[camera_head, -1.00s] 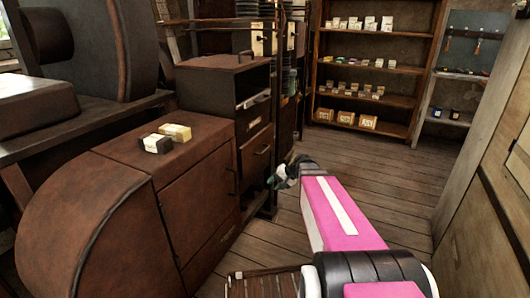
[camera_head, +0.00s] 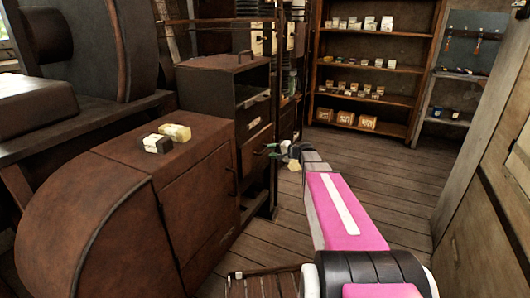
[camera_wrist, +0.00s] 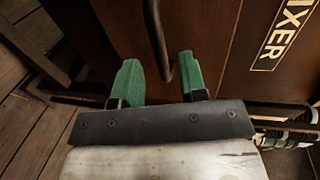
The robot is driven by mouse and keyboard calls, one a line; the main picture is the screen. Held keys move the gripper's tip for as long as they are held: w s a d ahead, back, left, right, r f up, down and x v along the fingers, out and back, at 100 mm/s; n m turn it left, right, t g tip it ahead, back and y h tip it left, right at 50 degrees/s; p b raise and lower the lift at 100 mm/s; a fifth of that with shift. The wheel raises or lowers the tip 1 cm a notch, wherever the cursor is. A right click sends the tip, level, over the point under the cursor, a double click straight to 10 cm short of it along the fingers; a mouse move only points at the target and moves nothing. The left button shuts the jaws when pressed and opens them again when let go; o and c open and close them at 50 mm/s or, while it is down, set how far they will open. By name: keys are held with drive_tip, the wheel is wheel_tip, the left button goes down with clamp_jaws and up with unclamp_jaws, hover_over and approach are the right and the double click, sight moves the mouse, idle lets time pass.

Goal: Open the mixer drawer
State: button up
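The mixer drawer is a dark brown front with a pale "MIXER" label (camera_wrist: 286,36) at the right of the wrist view. Its dark curved handle (camera_wrist: 154,25) runs down the middle of that view. My gripper (camera_wrist: 158,60) is open, with one green finger on each side of the handle's lower end; I cannot tell whether they touch it. In the head view my gripper (camera_head: 277,150) is beside the lower drawer front (camera_head: 254,152) of the dark cabinet. That front looks flush with the cabinet. The label cannot be read there.
A brown cabinet (camera_head: 200,190) with two small boxes (camera_head: 165,138) on top stands at left, close to my arm. A thin dark post (camera_head: 275,110) rises near my gripper. Shelves (camera_head: 370,70) stand at the back. The plank floor (camera_head: 400,185) right of my arm is clear.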

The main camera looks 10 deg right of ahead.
sight(265, 151)
drive_tip(key=shift+x, duration=2.1)
clamp_jaws()
drive_tip(key=f+v, duration=0.2)
drive_tip(key=v, duration=1)
drive_tip(key=f+v, duration=0.2)
drive_tip(key=v, duration=1)
drive_tip(key=shift+s+d+f, duration=0.3)
drive_tip(key=shift+d+f, duration=0.15)
unclamp_jaws()
